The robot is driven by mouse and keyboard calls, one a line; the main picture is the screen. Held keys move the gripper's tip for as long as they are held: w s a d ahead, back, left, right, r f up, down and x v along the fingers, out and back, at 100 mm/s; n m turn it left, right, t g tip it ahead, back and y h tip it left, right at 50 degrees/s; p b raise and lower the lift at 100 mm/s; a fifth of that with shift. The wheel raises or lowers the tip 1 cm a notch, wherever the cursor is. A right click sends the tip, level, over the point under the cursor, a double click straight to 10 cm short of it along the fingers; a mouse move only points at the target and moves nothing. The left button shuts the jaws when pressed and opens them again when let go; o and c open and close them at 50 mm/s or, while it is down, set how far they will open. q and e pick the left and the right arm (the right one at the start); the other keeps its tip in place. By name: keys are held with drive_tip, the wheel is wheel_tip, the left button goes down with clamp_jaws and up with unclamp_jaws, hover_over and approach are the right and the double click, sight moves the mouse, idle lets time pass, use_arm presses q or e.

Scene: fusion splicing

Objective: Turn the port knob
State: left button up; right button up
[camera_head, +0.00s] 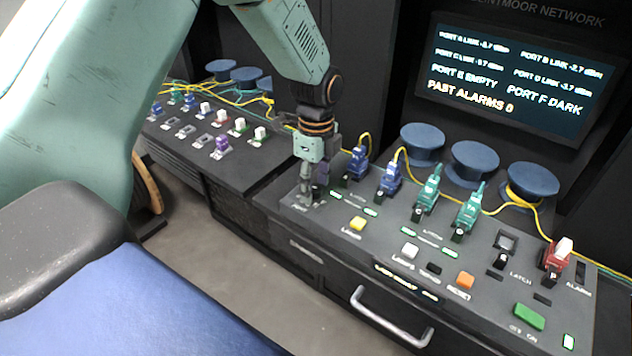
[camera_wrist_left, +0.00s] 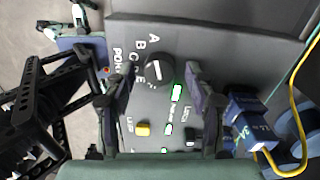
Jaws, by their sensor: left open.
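The port knob (camera_wrist_left: 158,68) is a round black dial with a white bar on top. It sits on the grey console panel, with letters such as A, B, C and E around it and the label PORT beside it. In the left wrist view my left gripper (camera_wrist_left: 157,92) is open. One finger is on each side of the knob in the picture, and I see no contact. In the head view the left gripper (camera_head: 309,192) points down at the console's left end and largely hides the knob. My right gripper is not in view.
Blue plugs (camera_head: 389,180) with yellow cables stand close right of the gripper. Green plugs (camera_head: 428,194), a yellow button (camera_head: 357,223) and a red plug (camera_head: 557,258) are further right. A screen (camera_head: 512,75) reads PORT E EMPTY, PORT F DARK. A second console (camera_head: 180,130) stands left.

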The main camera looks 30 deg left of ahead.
use_arm(q)
drive_tip(key=shift+s+r, duration=0.1)
drive_tip(key=shift+s, duration=0.1)
drive_tip(key=shift+w+f, duration=0.2)
drive_tip(key=shift+w, duration=0.05)
drive_tip(key=c, duration=0.4)
drive_tip(key=shift+r, duration=0.1)
drive_tip(key=c, duration=0.7)
